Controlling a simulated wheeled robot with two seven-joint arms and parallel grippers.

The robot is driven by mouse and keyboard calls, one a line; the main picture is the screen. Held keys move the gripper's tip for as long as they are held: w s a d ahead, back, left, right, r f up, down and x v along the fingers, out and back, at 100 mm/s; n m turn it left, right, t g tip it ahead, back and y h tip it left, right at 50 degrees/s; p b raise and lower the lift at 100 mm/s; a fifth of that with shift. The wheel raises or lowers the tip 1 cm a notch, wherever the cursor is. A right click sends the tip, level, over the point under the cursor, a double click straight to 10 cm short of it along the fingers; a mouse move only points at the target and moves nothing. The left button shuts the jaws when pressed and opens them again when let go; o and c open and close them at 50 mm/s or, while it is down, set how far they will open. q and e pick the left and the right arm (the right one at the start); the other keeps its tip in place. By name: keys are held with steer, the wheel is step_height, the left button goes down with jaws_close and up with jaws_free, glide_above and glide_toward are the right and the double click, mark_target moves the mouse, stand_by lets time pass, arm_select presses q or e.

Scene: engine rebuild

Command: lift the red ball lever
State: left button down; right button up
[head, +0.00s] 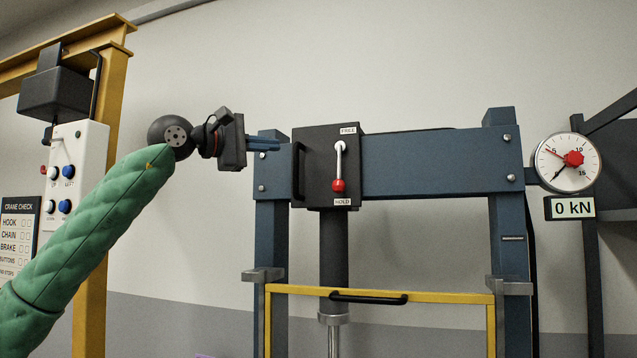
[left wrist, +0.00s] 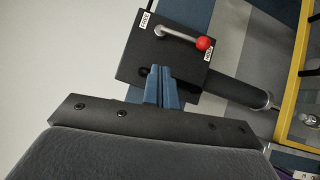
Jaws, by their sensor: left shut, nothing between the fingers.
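The red ball lever (head: 338,185) is a silver arm with a red ball on a dark box (head: 311,170). It hangs down, with the ball at the HOLD label and the pivot near the FREE label. In the left wrist view the lever's red ball (left wrist: 204,43) shows beyond the fingers, on the box's face. My left gripper (head: 278,145) is shut and empty, to the left of the box and above the ball's level. Its blue fingers (left wrist: 163,75) point toward the box in the wrist view and cover part of it. My right gripper is not in view.
The blue press frame (head: 435,165) carries the box. A black handle (head: 299,172) is on the box's left side. A yellow guard (head: 430,296) with a black handle is below. A gauge (head: 567,162) and a 0 kN display (head: 572,208) are at right.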

arm_select(q)
steer(key=f+m+y, duration=0.2)
steer(key=f, duration=0.1)
steer(key=f+m, duration=0.1)
steer(key=shift+w+a+f+y, duration=0.2)
steer(key=shift+w+a+y, duration=0.2)
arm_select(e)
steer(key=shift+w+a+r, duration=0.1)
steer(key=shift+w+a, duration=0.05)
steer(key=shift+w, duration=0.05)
arm_select(q)
steer(key=shift+d, duration=0.1)
steer(key=p, duration=0.5)
glide_toward(339, 167)
steer(key=w+d+f, duration=0.2)
steer(key=w+f, duration=0.1)
steer(key=w+d+f, duration=0.1)
steer(key=w+f, duration=0.1)
steer(key=shift+w, duration=0.15)
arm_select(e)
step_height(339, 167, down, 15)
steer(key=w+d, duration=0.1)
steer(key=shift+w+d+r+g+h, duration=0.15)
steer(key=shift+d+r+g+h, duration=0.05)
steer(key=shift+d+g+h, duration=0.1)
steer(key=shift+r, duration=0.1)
